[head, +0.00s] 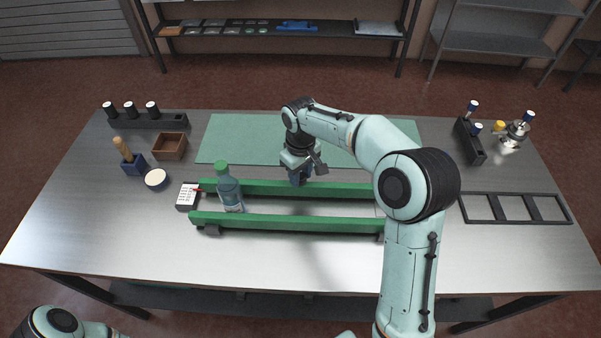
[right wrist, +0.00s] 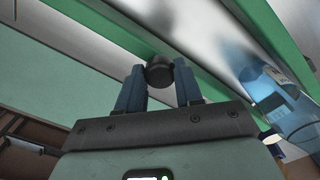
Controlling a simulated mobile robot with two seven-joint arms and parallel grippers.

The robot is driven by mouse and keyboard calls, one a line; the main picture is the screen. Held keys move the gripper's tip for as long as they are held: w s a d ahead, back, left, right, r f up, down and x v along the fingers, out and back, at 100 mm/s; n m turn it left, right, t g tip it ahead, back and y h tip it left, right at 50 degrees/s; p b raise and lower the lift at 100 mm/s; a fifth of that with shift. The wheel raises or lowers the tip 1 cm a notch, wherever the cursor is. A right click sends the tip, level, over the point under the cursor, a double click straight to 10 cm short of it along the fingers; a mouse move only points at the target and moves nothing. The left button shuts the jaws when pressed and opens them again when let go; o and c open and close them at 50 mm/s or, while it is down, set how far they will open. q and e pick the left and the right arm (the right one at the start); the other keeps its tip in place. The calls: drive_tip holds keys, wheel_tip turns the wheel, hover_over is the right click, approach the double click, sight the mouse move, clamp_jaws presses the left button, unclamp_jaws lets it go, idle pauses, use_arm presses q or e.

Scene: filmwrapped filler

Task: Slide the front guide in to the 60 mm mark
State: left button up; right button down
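Two long green guide rails run side by side across the table in the head view: a nearer one (head: 290,222) and a farther one (head: 250,187). A bottle (head: 229,192) with a green cap stands between them at the left end. It shows blue in the right wrist view (right wrist: 272,92). My right gripper (head: 299,179) is down at the farther rail, and my arm covers the rails' right part. In the right wrist view its blue fingers are flush on both sides of a dark round knob (right wrist: 160,71) close to a green rail. No millimetre scale is readable. My left gripper is out of view.
A white card with a red pointer (head: 187,196) lies at the rails' left end. A wooden box (head: 169,147), a cup (head: 156,179) and a brush holder (head: 133,165) stand left. A green mat (head: 235,140) lies behind. A black frame (head: 515,221) lies right. The front table strip is clear.

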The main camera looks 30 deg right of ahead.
drive_tip(key=shift+s+a+b, duration=0.3)
drive_tip(key=shift+s+a, duration=0.05)
drive_tip(key=shift+s, duration=0.25)
drive_tip(key=shift+s+a+b, duration=0.25)
drive_tip(key=shift+s+a, duration=0.05)
drive_tip(key=shift+s, duration=0.25)
drive_tip(key=c, duration=0.7)
unclamp_jaws()
drive_tip(key=shift+w+d, duration=0.1)
drive_tip(key=shift+w, duration=0.15)
drive_tip(key=shift+c, duration=0.2)
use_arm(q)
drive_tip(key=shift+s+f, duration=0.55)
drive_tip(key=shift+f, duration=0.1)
use_arm(e)
drive_tip(key=shift+s+r, duration=0.1)
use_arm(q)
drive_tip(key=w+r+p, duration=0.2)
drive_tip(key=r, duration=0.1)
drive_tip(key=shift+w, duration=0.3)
use_arm(e)
wheel_tip(320, 180, up, 13)
drive_tip(key=shift+r, duration=0.15)
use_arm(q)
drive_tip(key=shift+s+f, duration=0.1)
